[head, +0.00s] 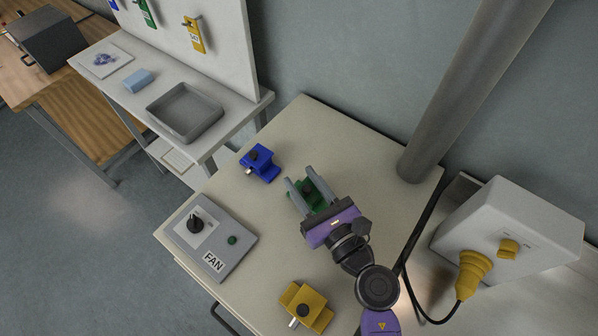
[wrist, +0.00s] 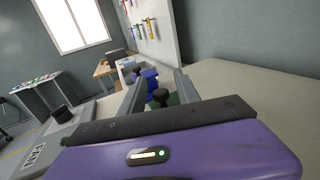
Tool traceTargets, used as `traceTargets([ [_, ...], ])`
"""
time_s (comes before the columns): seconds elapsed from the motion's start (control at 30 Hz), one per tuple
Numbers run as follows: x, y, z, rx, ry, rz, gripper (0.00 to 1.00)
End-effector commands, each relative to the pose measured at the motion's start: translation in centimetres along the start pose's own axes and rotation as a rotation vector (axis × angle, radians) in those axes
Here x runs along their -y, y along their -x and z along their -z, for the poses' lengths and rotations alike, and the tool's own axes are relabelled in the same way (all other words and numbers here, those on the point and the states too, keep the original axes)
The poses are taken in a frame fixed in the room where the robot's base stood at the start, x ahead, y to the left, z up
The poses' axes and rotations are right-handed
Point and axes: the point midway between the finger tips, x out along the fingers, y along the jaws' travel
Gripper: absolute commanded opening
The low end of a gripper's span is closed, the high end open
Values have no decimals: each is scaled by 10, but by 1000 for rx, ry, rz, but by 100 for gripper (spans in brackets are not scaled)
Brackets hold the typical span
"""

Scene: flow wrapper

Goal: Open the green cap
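The green cap (head: 295,204) is a small block on the cream table, between the blue and yellow ones. Its dark knob (wrist: 160,96) shows between my fingers in the wrist view. My gripper (head: 309,184) has a purple body and two grey fingers, which are spread apart on either side of the green cap. A gap shows between the fingers and the knob, so the gripper looks open. Part of the green cap is hidden by the fingers and the gripper body.
A blue cap (head: 260,163) sits behind and left, a yellow cap (head: 305,307) in front. The FAN switch box (head: 215,240) is at the left. A grey pole (head: 450,100) and a white box with a yellow plug (head: 510,235) stand at the right. The table's back part is clear.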

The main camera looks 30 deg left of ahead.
Motion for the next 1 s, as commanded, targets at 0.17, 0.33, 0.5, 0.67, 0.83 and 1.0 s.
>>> traceTargets([
  [0.17, 0, -14, 0, 0, 0, 0, 39],
  [0.33, 0, -16, 0, 0, -1, 0, 39],
  [0.5, 0, -16, 0, 0, -1, 0, 31],
  [0.67, 0, -16, 0, 0, -1, 0, 0],
  [0.83, 0, -16, 0, 0, -1, 0, 0],
  [1.0, 0, -16, -1, -5, -16, 0, 0],
])
